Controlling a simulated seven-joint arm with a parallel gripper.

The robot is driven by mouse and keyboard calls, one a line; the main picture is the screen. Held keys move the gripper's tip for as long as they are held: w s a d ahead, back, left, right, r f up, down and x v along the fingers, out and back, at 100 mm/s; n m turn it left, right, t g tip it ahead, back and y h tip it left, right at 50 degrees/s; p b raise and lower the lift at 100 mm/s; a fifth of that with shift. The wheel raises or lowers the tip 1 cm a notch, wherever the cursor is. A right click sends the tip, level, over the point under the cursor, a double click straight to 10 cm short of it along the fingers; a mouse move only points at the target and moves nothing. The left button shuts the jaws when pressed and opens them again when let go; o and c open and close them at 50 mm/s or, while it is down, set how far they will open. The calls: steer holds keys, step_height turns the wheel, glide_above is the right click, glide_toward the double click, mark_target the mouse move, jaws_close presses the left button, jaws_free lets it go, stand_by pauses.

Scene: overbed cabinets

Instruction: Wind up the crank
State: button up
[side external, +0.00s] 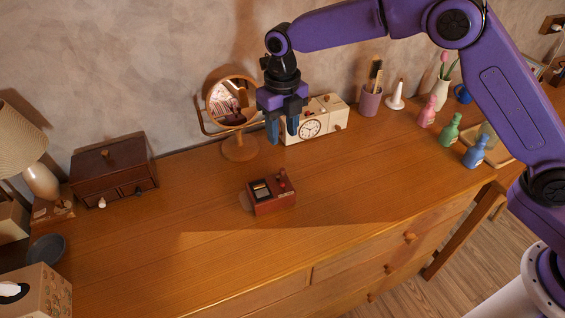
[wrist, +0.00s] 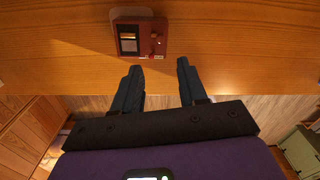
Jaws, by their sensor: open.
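A small dark red box (side external: 270,194) with a crank on its right side sits on the wooden dresser top, near its middle. The crank (side external: 282,180) has a small red knob on a short arm. The box also shows in the wrist view (wrist: 139,38), at the top, with the crank (wrist: 155,37) on its right part. My gripper (side external: 283,130) is open and empty, pointing down above the dresser, behind and higher than the box. In the wrist view the two fingers (wrist: 160,72) are apart with nothing between them.
Behind my gripper stand a round mirror (side external: 239,146) and a cream clock box (side external: 325,128). A dark wooden chest (side external: 112,167) and a lamp (side external: 40,180) are at the left. Several coloured bottles (side external: 451,130) stand at the right. The dresser top (side external: 370,185) around the red box is clear.

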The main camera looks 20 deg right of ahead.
mark_target(282, 169)
step_height(282, 169, down, 11)
stand_by(0.4)
jaws_close()
